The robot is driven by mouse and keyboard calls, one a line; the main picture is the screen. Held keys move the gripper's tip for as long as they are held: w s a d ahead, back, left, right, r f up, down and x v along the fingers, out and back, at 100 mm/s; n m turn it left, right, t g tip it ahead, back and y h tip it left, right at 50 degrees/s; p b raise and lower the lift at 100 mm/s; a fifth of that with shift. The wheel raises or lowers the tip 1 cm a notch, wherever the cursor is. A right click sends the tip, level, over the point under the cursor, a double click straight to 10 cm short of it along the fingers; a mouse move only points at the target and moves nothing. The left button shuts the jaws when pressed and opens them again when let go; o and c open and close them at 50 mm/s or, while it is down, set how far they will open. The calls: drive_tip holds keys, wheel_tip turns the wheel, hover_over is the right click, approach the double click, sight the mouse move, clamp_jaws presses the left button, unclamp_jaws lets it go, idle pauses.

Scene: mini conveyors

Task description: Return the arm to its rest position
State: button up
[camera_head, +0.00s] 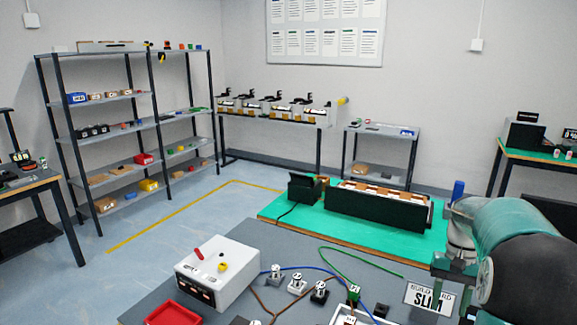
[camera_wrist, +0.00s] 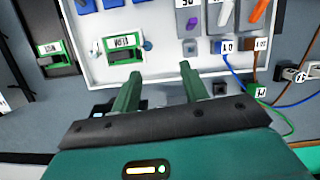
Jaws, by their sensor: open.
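My gripper (camera_wrist: 163,98) is open in the wrist view, its two green fingers apart with nothing between them. The fingertips point toward the lower edge of a white panel (camera_wrist: 165,65) that carries several small modules. I cannot tell whether the fingers touch anything. My arm (camera_head: 525,260) fills the lower right of the head view, and the gripper's fingers do not show there.
A grey table (camera_head: 250,262) holds a white control box (camera_head: 218,272), a red tray (camera_head: 172,314) and several wired plugs (camera_head: 297,284). Blue, brown and green cables lie across it. Behind it is a green mat (camera_head: 310,227) with a black-sided conveyor (camera_head: 375,209). Open floor lies left.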

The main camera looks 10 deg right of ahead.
drive_tip(key=s+a+r+n+t+h, duration=0.1)
drive_tip(key=s+a+r+t, duration=0.2)
drive_tip(key=a, duration=0.4)
drive_tip(key=s+a+r+n+t+h, duration=0.1)
drive_tip(key=s+a+r+n, duration=0.1)
drive_tip(key=a+r, duration=0.45)
drive_tip(key=s+a+f+n+t, duration=0.1)
drive_tip(key=s+a+n+t, duration=0.2)
drive_tip(key=s+a, duration=0.8)
drive_tip(key=shift+a+f+t, duration=0.35)
drive_tip(key=shift+a+t, duration=0.45)
drive_tip(key=shift+d, duration=0.1)
